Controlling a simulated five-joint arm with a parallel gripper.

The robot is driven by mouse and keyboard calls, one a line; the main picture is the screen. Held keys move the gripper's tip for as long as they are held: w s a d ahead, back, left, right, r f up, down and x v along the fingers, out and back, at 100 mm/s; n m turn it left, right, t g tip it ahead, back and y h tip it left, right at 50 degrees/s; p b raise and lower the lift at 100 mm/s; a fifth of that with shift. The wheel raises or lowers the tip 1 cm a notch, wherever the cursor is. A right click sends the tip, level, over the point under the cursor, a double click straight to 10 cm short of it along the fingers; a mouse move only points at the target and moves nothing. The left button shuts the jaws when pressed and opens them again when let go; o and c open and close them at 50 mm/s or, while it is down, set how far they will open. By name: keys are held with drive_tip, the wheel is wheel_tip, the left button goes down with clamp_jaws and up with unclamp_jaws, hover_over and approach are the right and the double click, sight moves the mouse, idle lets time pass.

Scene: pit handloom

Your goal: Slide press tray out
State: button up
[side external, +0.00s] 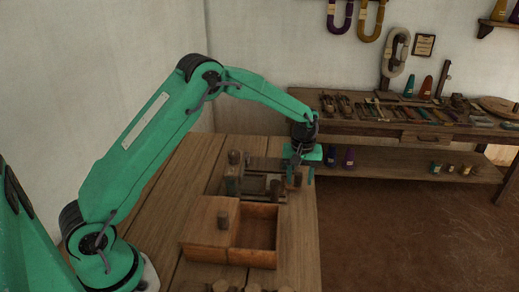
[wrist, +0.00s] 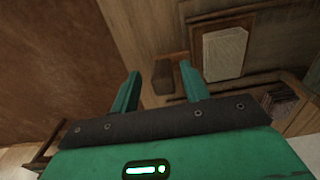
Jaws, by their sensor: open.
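The press (side external: 236,184) stands on the wooden table, with its low tray (side external: 262,184) towards the right edge. In the wrist view the tray shows as a wooden frame (wrist: 203,25) around a pale rectangular sheet (wrist: 225,52). A dark brown block (wrist: 163,77), which looks like the tray's handle, sits at its left side. My gripper (side external: 301,178) is at the press's right end, pointing down. In the wrist view the open gripper (wrist: 159,68) has one finger on each side of the block. Gaps show between block and fingers; contact is not visible.
A wooden box (side external: 250,257) with a knobbed lid (side external: 209,217) slid left stands in front of the press. The table's (side external: 300,237) right edge is close to my gripper. A back bench (side external: 420,131) holds several tools. Open floor (side external: 400,230) lies to the right.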

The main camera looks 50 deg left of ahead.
drive_tip(key=shift+r, duration=3)
drive_tip(key=shift+r, duration=0.1)
drive_tip(key=shift+s+r, duration=0.15)
drive_tip(key=shift+r, duration=0.1)
drive_tip(key=s+r+m+t, duration=0.3)
drive_tip(key=s+r+m, duration=0.1)
drive_tip(key=s+r, duration=1.05)
drive_tip(key=s+m+t, duration=0.2)
drive_tip(key=s+m, duration=0.3)
drive_tip(key=s, duration=1.3)
drive_tip(key=shift+s+r+t, duration=0.25)
drive_tip(key=shift+s+t, duration=0.05)
